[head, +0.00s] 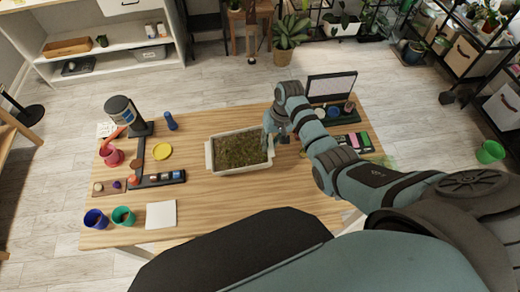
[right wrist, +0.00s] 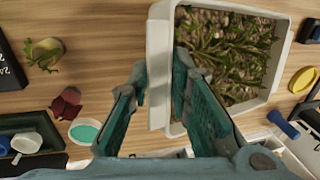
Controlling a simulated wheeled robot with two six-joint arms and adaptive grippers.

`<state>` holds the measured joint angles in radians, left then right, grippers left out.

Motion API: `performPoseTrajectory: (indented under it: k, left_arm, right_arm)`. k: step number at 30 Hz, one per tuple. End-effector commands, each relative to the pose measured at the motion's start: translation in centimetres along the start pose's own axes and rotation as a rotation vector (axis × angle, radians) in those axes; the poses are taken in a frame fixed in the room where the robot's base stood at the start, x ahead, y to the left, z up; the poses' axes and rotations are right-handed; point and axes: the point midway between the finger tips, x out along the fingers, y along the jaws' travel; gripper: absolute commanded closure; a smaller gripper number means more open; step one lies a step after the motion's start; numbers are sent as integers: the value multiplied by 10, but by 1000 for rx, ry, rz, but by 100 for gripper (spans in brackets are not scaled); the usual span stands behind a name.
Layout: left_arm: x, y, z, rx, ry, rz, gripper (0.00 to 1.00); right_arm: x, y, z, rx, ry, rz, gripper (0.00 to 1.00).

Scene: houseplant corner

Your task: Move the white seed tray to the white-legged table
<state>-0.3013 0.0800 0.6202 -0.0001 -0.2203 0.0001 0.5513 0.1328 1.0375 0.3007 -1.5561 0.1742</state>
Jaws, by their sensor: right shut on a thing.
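The white seed tray (head: 210,156) is a rectangular box filled with brown soil and green sprouts. It is over the middle of a wooden-topped table (head: 215,205) and looks level; I cannot tell if its base touches the top. A pale leg shows below this table's front edge. My right gripper (head: 272,130) is at the tray's right end. In the right wrist view, the fingers of my right gripper (right wrist: 160,70) straddle the wall of the seed tray (right wrist: 158,30) and are shut on it. My left gripper is not in view.
Left on the table are a blue cup (head: 95,219), a green cup (head: 123,216), a white square (head: 161,215), a yellow disc (head: 162,152) and a dark stand (head: 140,150). A black-framed panel (head: 332,87) stands at the back right. Bare wood lies in front of the tray.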

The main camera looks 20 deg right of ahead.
Motion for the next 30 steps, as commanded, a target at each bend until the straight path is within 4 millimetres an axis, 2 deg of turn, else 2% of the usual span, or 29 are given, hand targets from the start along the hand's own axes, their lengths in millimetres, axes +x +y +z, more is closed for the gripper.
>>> performPoseTrajectory:
  k: [1,4,9,20,21,24,30]
  left_arm:
    - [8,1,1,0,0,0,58]
    - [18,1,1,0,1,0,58]
    - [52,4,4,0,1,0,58]
    - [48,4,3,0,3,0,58]
    - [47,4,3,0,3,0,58]
    - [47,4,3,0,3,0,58]
    - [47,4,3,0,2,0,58]
  right_arm:
    - [11,5,2,5,-2,3,100]
    - [26,12,3,12,-1,4,100]
    - [56,17,3,11,0,4,100]
    - [53,15,2,9,0,3,100]
    - [53,16,2,9,-1,4,77]
    - [52,15,2,9,-1,3,62]
    - [52,15,2,9,0,3,62]
